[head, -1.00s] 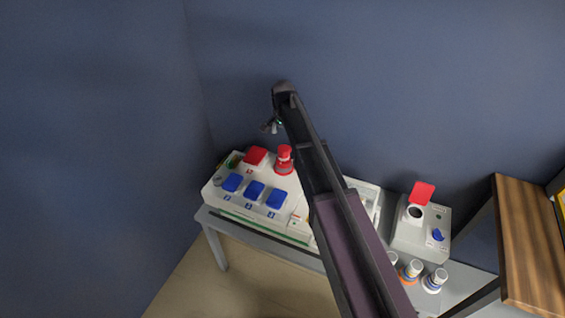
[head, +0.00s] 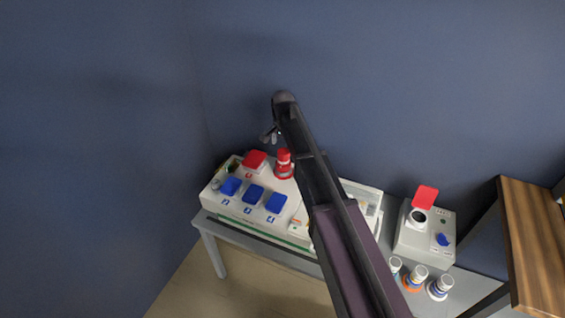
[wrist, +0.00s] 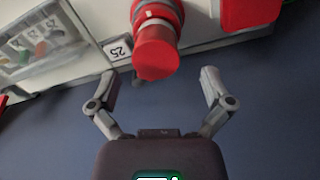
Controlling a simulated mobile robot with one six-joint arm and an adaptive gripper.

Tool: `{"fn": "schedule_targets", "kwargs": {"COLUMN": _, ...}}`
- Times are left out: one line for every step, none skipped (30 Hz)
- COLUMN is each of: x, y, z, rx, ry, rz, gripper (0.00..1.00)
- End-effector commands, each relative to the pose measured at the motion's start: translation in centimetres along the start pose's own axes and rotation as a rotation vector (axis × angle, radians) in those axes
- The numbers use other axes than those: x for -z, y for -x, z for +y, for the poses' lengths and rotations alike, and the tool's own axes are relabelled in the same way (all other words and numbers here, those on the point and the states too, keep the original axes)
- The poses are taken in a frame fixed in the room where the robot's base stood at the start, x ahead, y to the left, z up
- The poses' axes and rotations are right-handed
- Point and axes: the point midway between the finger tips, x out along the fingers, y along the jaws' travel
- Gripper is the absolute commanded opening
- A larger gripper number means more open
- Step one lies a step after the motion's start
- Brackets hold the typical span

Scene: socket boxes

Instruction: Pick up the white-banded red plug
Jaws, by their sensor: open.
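The red plug with a white band (head: 284,163) stands upright on the white socket box (head: 294,221), at its back right part, in the head view. In the wrist view the red plug (wrist: 157,40) is at the top middle, and its white band shows near the upper edge. My gripper (wrist: 162,75) is open and empty. Its two fingers point toward the plug's end, which lies just beyond and between the fingertips. In the head view my gripper (head: 268,136) is up and to the left of the plug, with the fingers small.
The socket box also has a red cover (head: 255,160) and blue covers (head: 254,192). A grey box (head: 409,243) with a raised red lid (head: 426,196) stands right. White-bodied plugs (head: 415,276) stand in front of it. Dark walls and a wooden panel (head: 541,240) border the table.

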Motion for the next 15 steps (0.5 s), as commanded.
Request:
{"fn": "schedule_targets", "kwargs": {"x": 0.0, "y": -0.2, "z": 0.0, "rx": 0.0, "ry": 0.0, "rz": 0.0, "gripper": 1.0}}
{"fn": "schedule_targets", "kwargs": {"x": 0.0, "y": -0.4, "z": 0.0, "rx": 0.0, "ry": 0.0, "rz": 0.0, "gripper": 1.0}}
{"fn": "schedule_targets", "kwargs": {"x": 0.0, "y": -0.6, "z": 0.1, "rx": 0.0, "ry": 0.0, "rz": 0.0, "gripper": 1.0}}
{"fn": "schedule_targets", "kwargs": {"x": 0.0, "y": -0.8, "z": 0.1, "rx": 0.0, "ry": 0.0, "rz": 0.0, "gripper": 1.0}}
{"fn": "schedule_targets", "kwargs": {"x": 0.0, "y": -0.9, "z": 0.1, "rx": 0.0, "ry": 0.0, "rz": 0.0, "gripper": 1.0}}
{"fn": "schedule_targets", "kwargs": {"x": 0.0, "y": -1.2, "z": 0.1, "rx": 0.0, "ry": 0.0, "rz": 0.0, "gripper": 1.0}}
{"fn": "schedule_targets", "kwargs": {"x": 0.0, "y": -1.5, "z": 0.1, "rx": 0.0, "ry": 0.0, "rz": 0.0, "gripper": 1.0}}
{"fn": "schedule_targets", "kwargs": {"x": 0.0, "y": -1.7, "z": 0.1, "rx": 0.0, "ry": 0.0, "rz": 0.0, "gripper": 1.0}}
{"fn": "schedule_targets", "kwargs": {"x": 0.0, "y": -2.0, "z": 0.2, "rx": 0.0, "ry": 0.0, "rz": 0.0, "gripper": 1.0}}
{"fn": "schedule_targets", "kwargs": {"x": 0.1, "y": -2.3, "z": 0.2, "rx": 0.0, "ry": 0.0, "rz": 0.0, "gripper": 1.0}}
{"fn": "schedule_targets", "kwargs": {"x": 0.1, "y": -2.5, "z": 0.2, "rx": 0.0, "ry": 0.0, "rz": 0.0, "gripper": 1.0}}
{"fn": "schedule_targets", "kwargs": {"x": 0.1, "y": -2.8, "z": 0.3, "rx": 0.0, "ry": 0.0, "rz": 0.0, "gripper": 1.0}}
{"fn": "schedule_targets", "kwargs": {"x": 0.1, "y": -3.1, "z": 0.3, "rx": 0.0, "ry": 0.0, "rz": 0.0, "gripper": 1.0}}
{"fn": "schedule_targets", "kwargs": {"x": 0.1, "y": -3.3, "z": 0.3, "rx": 0.0, "ry": 0.0, "rz": 0.0, "gripper": 1.0}}
{"fn": "schedule_targets", "kwargs": {"x": 0.1, "y": -3.6, "z": 0.3, "rx": 0.0, "ry": 0.0, "rz": 0.0, "gripper": 1.0}}
